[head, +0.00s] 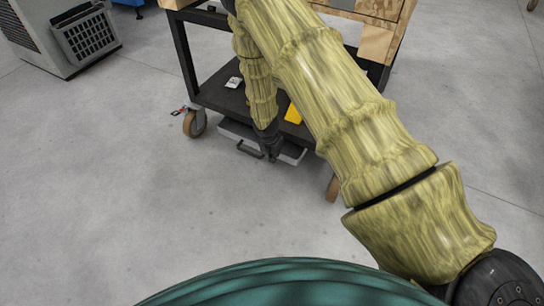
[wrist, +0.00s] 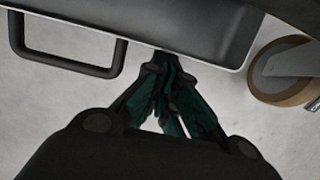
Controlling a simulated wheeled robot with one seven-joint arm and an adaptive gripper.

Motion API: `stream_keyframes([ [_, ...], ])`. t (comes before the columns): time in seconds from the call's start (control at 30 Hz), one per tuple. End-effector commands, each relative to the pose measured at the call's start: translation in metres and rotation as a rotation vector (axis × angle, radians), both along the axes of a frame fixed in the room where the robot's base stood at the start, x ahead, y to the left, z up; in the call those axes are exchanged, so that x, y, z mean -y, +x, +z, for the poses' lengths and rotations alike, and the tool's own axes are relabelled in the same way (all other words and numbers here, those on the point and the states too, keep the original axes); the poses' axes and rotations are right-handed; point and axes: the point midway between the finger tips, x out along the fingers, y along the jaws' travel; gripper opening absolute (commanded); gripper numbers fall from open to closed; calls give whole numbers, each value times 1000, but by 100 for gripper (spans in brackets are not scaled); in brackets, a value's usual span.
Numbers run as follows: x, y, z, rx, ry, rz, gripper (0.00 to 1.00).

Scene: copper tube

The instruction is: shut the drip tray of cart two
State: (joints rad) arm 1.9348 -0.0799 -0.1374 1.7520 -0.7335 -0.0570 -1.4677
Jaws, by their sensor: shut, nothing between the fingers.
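The cart has a dark lower shelf (head: 215,95), and a grey drip tray (head: 237,129) sits beneath it, jutting out past the shelf's front edge. A dark bar handle (head: 249,150) is on the tray's front. The handle also shows in the wrist view (wrist: 70,66), left of my fingers, with the tray's front (wrist: 210,50) across the top. My gripper (head: 271,156) is low at the tray's front, right of the handle. Its fingers (wrist: 163,65) are shut with nothing between them, tips at the tray's lower front edge; whether they touch cannot be told.
A caster wheel (head: 194,123) stands at the cart's left corner, and another (head: 333,188) on the right, close to my arm. A yellow item (head: 293,114) and a small white item (head: 234,82) lie on the shelf. A grey cabinet (head: 40,35) stands back left. The floor in front is clear.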

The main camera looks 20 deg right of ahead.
Motion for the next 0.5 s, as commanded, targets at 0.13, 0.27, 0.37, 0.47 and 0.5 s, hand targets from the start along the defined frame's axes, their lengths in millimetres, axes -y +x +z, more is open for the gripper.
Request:
stream_keyframes([
  [0.13, 15, 12, 4, 2, 0, -2, 0],
  [0.27, 24, 17, 2, 2, -1, -2, 0],
  [0.37, 27, 19, 2, 2, -2, -1, 0],
  [0.47, 27, 19, 1, 1, -3, -1, 0],
  [0.5, 27, 19, 1, 1, -3, -1, 0],
])
